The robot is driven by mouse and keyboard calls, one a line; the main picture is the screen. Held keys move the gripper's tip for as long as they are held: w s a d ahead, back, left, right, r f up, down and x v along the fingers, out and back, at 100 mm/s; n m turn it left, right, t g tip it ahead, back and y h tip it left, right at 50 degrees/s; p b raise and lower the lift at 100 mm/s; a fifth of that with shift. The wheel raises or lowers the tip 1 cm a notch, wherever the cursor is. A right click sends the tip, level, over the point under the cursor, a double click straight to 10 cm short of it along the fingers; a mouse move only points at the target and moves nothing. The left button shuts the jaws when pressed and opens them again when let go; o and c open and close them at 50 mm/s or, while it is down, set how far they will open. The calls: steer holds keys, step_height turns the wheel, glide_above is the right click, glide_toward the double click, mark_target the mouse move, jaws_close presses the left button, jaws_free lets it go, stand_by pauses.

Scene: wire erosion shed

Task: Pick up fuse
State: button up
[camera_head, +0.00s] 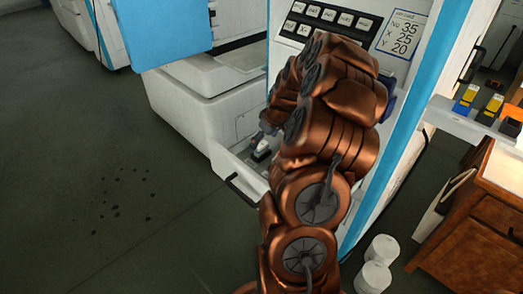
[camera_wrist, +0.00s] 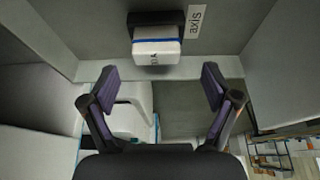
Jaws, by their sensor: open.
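The fuse (camera_wrist: 156,52) is a white block with a blue stripe and a dark rating mark, seen in the wrist view at upper middle. It sits in a black holder (camera_wrist: 156,18) on a grey panel, beside a white label reading "axis". My gripper (camera_wrist: 160,82) is open, its two dark purple-grey fingers wide apart and nothing between them. The fuse lies ahead of the fingertips, roughly centred between them and apart from them. In the head view my copper-coloured arm covers much of the machine front, and I cannot clearly make out the fuse or the fingers there.
Pale walls flank the holder in the wrist view. In the head view a white machine (camera_head: 205,105) with a button panel (camera_head: 325,20) stands behind my arm. A wooden cabinet (camera_head: 480,235) and white canisters (camera_head: 374,277) are at right.

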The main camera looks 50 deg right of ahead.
mark_target(262, 144)
steer(key=shift+d+p+x, duration=0.15)
steer(key=shift+p+x, duration=0.1)
steer(key=shift+x, duration=1.05)
steer(key=shift+d+p+x, duration=0.1)
steer(key=shift+p+x, duration=0.15)
steer(key=shift+x, duration=1)
steer(key=c, duration=1.3)
